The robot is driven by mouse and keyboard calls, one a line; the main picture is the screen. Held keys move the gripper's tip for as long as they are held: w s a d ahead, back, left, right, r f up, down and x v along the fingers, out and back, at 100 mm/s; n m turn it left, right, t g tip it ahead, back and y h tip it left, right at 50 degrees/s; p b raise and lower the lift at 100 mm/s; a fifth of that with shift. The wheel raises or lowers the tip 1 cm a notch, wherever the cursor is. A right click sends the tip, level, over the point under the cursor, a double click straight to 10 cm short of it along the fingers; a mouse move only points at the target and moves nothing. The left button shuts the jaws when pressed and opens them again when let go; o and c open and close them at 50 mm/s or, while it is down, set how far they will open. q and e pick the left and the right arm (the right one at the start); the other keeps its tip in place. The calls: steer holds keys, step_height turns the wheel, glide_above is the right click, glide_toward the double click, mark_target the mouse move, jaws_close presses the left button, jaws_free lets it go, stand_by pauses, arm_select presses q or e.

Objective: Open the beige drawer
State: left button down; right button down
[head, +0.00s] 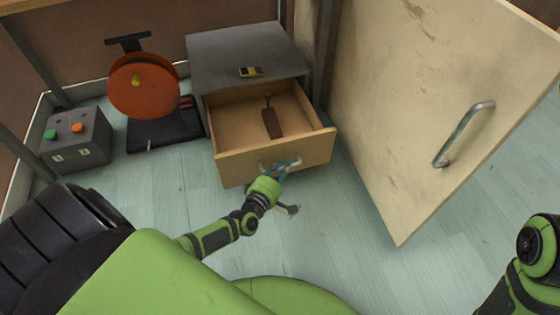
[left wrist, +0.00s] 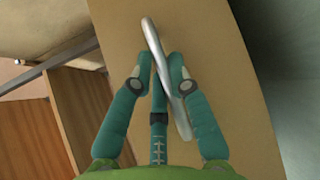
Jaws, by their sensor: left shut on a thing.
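The beige drawer (head: 235,165) stands pulled out of a grey-topped cabinet (head: 225,60), with its inside showing. A dark brown long-handled thing (head: 270,122) lies in it. My left gripper (head: 280,166) is at the drawer front, its teal fingers closed around the handle. In the left wrist view, the fingers (left wrist: 161,66) are on either side of the silver bar handle (left wrist: 154,42), against the tan drawer front (left wrist: 215,65). My right gripper is out of view; only part of my right arm shows at the lower right.
A large beige door panel (head: 420,90) with a metal handle (head: 463,132) stands open right of the drawer. A red round device (head: 145,88) and a grey button box (head: 75,140) stand left. A small yellow-black item (head: 251,72) lies on the cabinet. Floor in front is mostly clear.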

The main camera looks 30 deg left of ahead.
arm_select(q)
steer(key=shift+s+d, duration=0.45)
steer(key=c, duration=1.5)
jaws_free()
steer(key=shift+o, duration=0.4)
steer(key=shift+r, duration=0.1)
